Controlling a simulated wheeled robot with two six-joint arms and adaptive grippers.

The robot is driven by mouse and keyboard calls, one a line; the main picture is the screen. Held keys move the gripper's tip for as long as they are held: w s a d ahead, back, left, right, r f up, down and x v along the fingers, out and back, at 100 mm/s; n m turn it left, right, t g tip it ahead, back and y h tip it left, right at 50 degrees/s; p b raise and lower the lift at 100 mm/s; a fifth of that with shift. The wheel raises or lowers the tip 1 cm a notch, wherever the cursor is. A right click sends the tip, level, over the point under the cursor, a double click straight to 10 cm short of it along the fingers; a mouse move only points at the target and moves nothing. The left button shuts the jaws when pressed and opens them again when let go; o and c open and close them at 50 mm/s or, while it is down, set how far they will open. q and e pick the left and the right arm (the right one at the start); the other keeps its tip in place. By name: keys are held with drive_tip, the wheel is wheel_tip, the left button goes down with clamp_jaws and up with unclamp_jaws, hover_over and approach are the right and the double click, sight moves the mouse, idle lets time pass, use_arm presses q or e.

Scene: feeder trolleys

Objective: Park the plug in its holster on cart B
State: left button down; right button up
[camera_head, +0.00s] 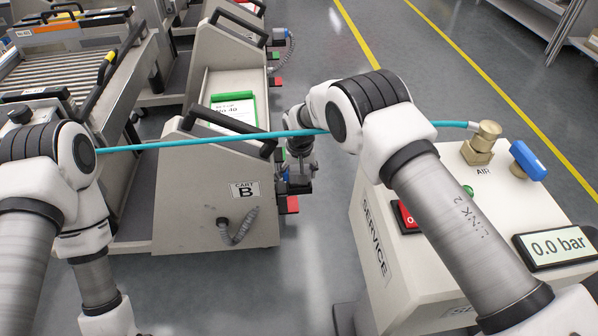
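Cart B (185,200) is a beige cart with a "CART B" label on its end panel. A grey corrugated cable (238,238) loops on that panel below the label. A dark fitting sits at its left end; I cannot tell whether this is the plug or the holster. My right gripper (299,186) is small and dark, pointing down beside the cart's right side, just above a red block (289,205). Its fingertips are too small to read, and I cannot tell whether it holds anything. My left arm reaches down at the left; its gripper is below the picture.
A teal hose (215,140) runs from a brass fitting (483,143) on the service cabinet (372,225) across cart B to my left arm. The cabinet has a blue valve handle (528,160) and a "0.0 bar" display (557,246). Other carts stand behind. Floor between cart B and cabinet is clear.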

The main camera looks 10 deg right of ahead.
drive_tip(key=shift+f, duration=0.4)
drive_tip(key=o, duration=1.7)
drive_tip(key=shift+c, duration=0.2)
drive_tip(key=r, duration=0.5)
drive_tip(key=s+r, duration=0.1)
drive_tip(key=r, duration=0.1)
drive_tip(key=shift+r, duration=0.25)
drive_tip(key=shift+s+f, duration=0.1)
drive_tip(key=shift+s, duration=0.05)
